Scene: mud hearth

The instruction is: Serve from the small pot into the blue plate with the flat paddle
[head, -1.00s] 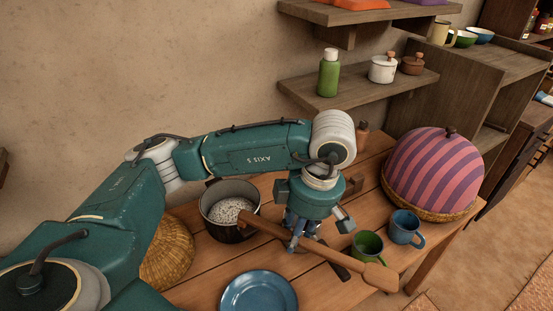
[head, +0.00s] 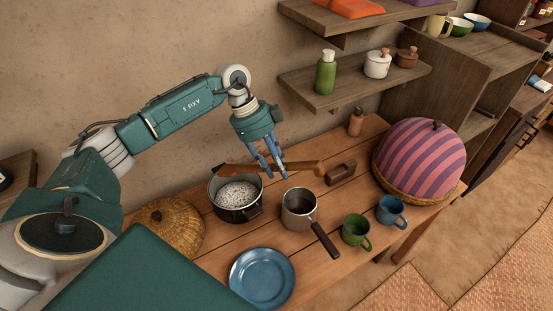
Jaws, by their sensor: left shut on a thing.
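My left gripper (head: 271,172) is shut on the flat wooden paddle (head: 302,167), holding it roughly level across the far side of the pots. The paddle's left end is over or just behind the far rim of a dark two-handled pot (head: 224,210) with speckled white food inside. A smaller grey saucepan (head: 291,216) with a long dark handle stands to its right; its inside looks dark and I cannot tell what it holds. The blue plate (head: 262,279) lies at the table's front and looks empty. My right gripper is not in view.
A green mug (head: 356,231) and a blue mug (head: 390,211) stand at the right, before a striped dome (head: 425,155) in a basket. A woven lid (head: 165,232) is at left. A wooden block (head: 340,173) and brown bottle (head: 356,122) stand behind. Shelf (head: 350,85) above.

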